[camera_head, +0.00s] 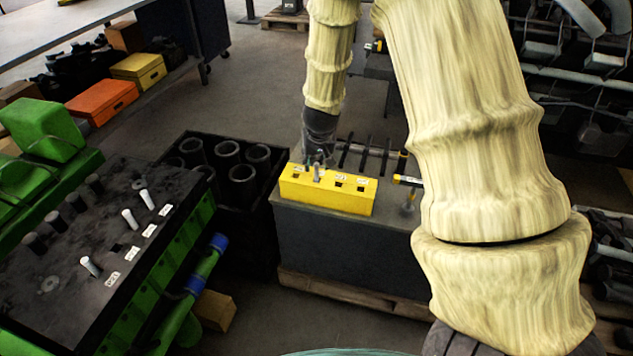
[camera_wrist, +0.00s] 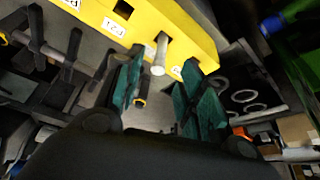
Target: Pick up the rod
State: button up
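A pale metal rod (camera_head: 317,173) stands in a hole of the yellow block (camera_head: 345,195), which has several square holes and white labels. The rod (camera_wrist: 159,55) also shows in the wrist view, projecting from the yellow block (camera_wrist: 190,35). My gripper (camera_head: 318,155) is just above the block, near the rod. In the wrist view my gripper (camera_wrist: 158,88) has its two green fingers spread apart, with the rod's end showing in the gap between them and slightly beyond. I cannot tell whether either finger touches it. Three similar rods, one of them (camera_head: 130,218), stand on the engine at left.
The yellow block sits on a dark grey box (camera_head: 330,245) on a wooden pallet (camera_head: 345,290). Dark slotted holders (camera_head: 370,157) lie behind the block. A black crate with cylinders (camera_head: 245,215) and the green engine (camera_head: 160,285) stand to the left.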

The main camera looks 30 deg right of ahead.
aim_at(316, 165)
jog(key=x, duration=0.5)
jog(key=shift+r, duration=0.1)
grip_shut()
